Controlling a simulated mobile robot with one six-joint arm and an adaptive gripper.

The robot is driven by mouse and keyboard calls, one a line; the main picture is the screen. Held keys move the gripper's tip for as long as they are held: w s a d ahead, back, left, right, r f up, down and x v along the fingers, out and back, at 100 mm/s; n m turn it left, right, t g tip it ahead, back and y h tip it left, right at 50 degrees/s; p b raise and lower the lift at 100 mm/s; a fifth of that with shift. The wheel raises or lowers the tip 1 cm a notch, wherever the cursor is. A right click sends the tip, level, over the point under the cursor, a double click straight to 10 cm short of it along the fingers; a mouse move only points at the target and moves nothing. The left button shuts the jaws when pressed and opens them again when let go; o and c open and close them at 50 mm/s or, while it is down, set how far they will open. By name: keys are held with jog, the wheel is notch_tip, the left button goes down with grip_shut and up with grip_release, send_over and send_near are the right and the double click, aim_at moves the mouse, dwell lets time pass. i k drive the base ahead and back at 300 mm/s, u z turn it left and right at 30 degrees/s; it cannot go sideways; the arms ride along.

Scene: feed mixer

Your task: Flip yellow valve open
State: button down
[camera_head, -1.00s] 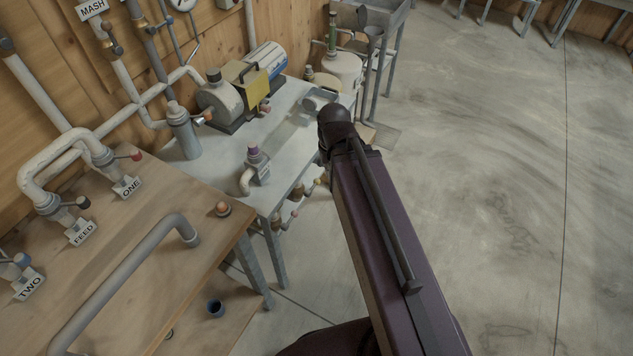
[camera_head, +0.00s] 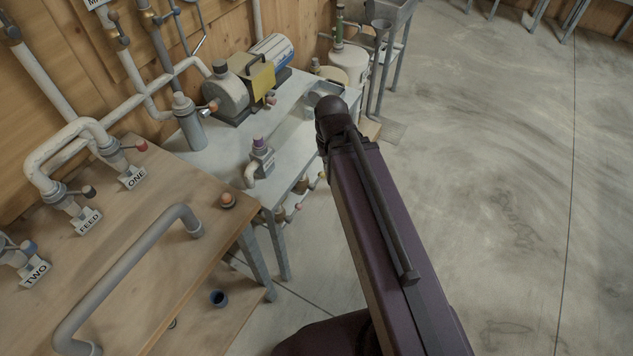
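I cannot make out a clearly yellow valve handle. Small valves with coloured knobs show: a red one (camera_head: 141,146) by the ONE label, a dark one (camera_head: 89,191) by FEED, a blue one (camera_head: 28,247) by TWO, and a purple-capped one (camera_head: 260,147) on the grey table. Several small valves (camera_head: 297,207) hang at the grey table's edge, partly hidden and too small to tell their colours well. My dark purple arm (camera_head: 395,250) reaches up from the bottom, its rounded joint in front of the grey table. My gripper is not visible.
A pump with a yellow plate (camera_head: 259,79) stands on the grey table (camera_head: 207,153). A bent grey pipe handle (camera_head: 125,270) rises from the wooden bench (camera_head: 170,220). The concrete floor (camera_head: 480,180) at right is clear.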

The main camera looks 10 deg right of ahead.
aim_at(317, 181)
jog(key=z, duration=0.15)
jog(key=k, duration=1.45)
jog(key=u, duration=0.4)
jog(key=i, duration=1)
jog(key=u, duration=0.05)
